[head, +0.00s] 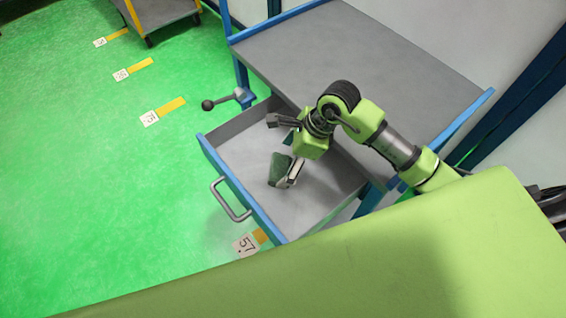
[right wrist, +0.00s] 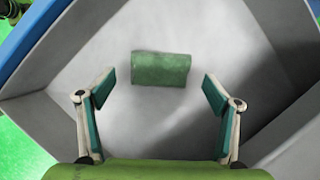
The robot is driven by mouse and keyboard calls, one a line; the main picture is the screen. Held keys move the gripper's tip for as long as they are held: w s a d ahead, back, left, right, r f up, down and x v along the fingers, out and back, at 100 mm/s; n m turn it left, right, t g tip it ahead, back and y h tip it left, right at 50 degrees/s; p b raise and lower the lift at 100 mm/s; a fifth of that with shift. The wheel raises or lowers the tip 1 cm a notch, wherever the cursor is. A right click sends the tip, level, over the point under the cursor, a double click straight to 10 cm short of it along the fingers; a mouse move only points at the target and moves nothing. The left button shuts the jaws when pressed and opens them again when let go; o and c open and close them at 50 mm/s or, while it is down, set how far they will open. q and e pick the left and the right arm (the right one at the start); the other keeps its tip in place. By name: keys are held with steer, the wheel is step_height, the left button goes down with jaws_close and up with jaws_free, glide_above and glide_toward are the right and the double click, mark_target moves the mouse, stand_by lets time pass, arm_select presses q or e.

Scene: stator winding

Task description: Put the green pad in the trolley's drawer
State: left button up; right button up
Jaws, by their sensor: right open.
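The green pad (head: 281,168) is a small dark green block inside the trolley's open drawer (head: 243,157). In the right wrist view the pad (right wrist: 161,69) appears ahead of the fingers, apart from both of them, over the grey drawer floor (right wrist: 205,28). My right gripper (head: 283,152) reaches over the drawer from the right in the head view. In the right wrist view its two fingers (right wrist: 160,88) are spread wide with nothing between them. Whether the pad rests fully on the drawer floor is hard to tell. My left gripper is not in view.
The drawer is pulled out from under the trolley's grey top (head: 340,50), with a metal handle (head: 231,201) on its blue front. A dark ball-ended lever (head: 222,101) sticks out beside it. Another cart (head: 160,14) stands at the top left. Green floor on the left is clear.

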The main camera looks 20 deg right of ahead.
steer(key=v, duration=0.9)
steer(key=shift+r, duration=0.4)
steer(key=shift+d, duration=0.1)
